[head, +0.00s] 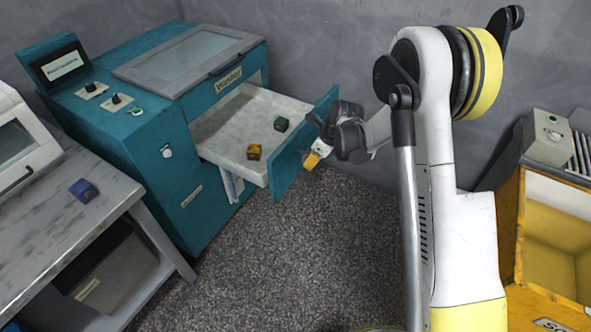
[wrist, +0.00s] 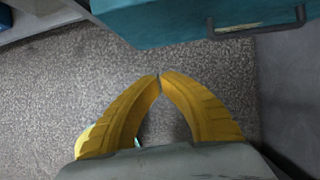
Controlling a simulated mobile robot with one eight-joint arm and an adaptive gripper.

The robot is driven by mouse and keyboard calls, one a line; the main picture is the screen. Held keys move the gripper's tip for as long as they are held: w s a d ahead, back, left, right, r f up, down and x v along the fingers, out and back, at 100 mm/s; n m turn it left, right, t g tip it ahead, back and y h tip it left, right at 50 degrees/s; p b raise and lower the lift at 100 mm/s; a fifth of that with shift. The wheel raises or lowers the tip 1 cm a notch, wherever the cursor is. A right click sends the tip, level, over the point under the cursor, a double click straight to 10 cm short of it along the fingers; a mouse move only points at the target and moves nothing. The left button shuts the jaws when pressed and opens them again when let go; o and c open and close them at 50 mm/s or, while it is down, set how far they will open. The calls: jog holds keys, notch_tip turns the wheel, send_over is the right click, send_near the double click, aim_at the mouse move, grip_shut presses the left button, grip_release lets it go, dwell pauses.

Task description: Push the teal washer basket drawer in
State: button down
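The teal washer (head: 165,130) stands against the wall with its basket drawer (head: 235,125) pulled out. The drawer has a white tray and a teal front panel (head: 287,170). An orange-yellow cube (head: 254,152) and a green cube (head: 281,124) lie inside. My gripper (head: 312,161) is just outside the front panel, on its right. In the wrist view, the yellow fingertips (wrist: 159,77) meet with nothing between them. The teal panel (wrist: 170,22) with a dark handle (wrist: 258,30) shows above the fingertips. I cannot tell from the head view whether they touch it.
A grey marble-topped table (head: 55,205) with a blue cube (head: 83,189) stands at the left. A yellow container (head: 510,235) and a grey control box (head: 547,138) are at the right. The speckled floor (head: 270,265) in front of the drawer is clear.

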jog(key=b, duration=0.4)
send_near(289, 173)
jog(key=s+f, duration=0.4)
jog(key=f, duration=0.1)
jog(key=shift+w+a+r+b, duration=0.2)
jog(key=shift+w+a+b, duration=0.25)
jog(key=shift+a, duration=0.3)
jog(key=shift+w+a+r+b, duration=0.15)
jog(key=shift+w+a+b, duration=0.2)
jog(key=shift+w+a, duration=0.3)
jog(key=shift+s+a, duration=0.1)
jog(key=shift+a, duration=0.1)
